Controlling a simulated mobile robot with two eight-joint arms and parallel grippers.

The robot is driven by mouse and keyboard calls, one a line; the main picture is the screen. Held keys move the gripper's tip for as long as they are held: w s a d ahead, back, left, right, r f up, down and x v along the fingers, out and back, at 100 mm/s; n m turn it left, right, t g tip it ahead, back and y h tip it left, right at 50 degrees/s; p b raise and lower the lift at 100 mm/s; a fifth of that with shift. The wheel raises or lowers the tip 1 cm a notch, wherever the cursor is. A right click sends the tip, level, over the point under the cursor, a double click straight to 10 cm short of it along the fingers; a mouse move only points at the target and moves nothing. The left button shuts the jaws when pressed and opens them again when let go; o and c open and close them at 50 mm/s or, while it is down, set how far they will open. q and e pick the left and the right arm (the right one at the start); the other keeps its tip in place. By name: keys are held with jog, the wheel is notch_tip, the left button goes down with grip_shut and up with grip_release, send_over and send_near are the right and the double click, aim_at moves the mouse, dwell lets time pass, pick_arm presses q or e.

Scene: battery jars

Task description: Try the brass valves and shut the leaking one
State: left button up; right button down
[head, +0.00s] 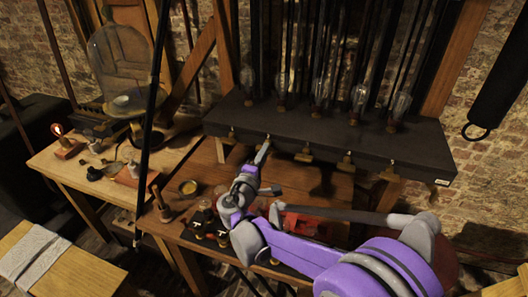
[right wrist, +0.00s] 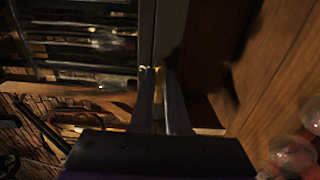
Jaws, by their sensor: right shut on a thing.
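A dark shelf (head: 330,137) carries a row of glass tubes (head: 320,90) on brass fittings. Several brass valves hang along its front edge, among them one at the left end (head: 232,134), one in the middle (head: 303,157), one right of the middle (head: 346,165) and one at the right end (head: 389,174). My right gripper (head: 264,150) is at the second valve from the left and is shut on it, mostly hiding it. In the right wrist view a small yellowish bit of this brass valve (right wrist: 160,78) shows between the fingertips. I cannot see which valve leaks. My left gripper is out of view.
Below the shelf stands a wooden bench (head: 170,165) with small dark and brass instruments. A dark upright rod (head: 150,120) stands before the bench. A cloth-draped table (head: 35,255) is front left.

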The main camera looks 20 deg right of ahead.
dwell(0.5)
jog(key=c, duration=0.9)
grip_release()
jog(key=b+v, duration=0.1)
jog(key=v, duration=0.9)
jog(key=shift+s+a, duration=0.25)
jog(key=shift+s, duration=0.1)
